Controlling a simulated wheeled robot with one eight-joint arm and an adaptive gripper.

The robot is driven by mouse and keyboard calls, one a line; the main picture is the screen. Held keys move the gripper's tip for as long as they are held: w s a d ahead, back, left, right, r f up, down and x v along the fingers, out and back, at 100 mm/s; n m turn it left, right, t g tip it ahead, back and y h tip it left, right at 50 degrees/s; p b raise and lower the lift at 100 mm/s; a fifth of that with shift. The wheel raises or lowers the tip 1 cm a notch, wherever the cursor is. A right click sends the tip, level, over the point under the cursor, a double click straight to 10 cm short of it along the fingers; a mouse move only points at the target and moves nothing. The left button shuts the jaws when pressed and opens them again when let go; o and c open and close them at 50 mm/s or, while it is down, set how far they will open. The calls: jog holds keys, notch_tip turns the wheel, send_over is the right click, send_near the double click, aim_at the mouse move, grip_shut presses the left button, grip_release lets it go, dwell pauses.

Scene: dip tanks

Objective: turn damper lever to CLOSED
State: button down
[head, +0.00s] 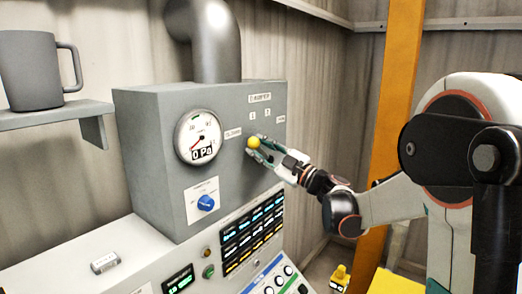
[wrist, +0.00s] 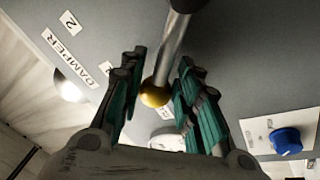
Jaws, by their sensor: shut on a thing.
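The damper lever is a grey metal rod (wrist: 175,48) with a yellow ball knob (head: 253,142) at its end, on the front of a grey cabinet. The knob also shows in the wrist view (wrist: 155,96). My gripper (head: 258,148) is shut on the knob, with one green-padded finger on each side. In the head view the knob sits just right of and below the CLOSED label (head: 233,133). The DAMPER label (head: 260,98) and the labels 1 and 2 are above it. My fingers hide most of the rod in the head view.
A round gauge (head: 202,137) left of the lever reads 0 Pa. A blue rotary knob (head: 206,203) is below it. A sloped console (head: 140,262) with displays and buttons lies underneath. A shelf with a grey mug (head: 32,72) is at left, and an orange post (head: 396,70) at right.

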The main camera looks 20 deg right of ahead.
jog(key=shift+f, duration=0.1)
jog(key=c, duration=1.2)
grip_release()
jog(key=v, duration=1.2)
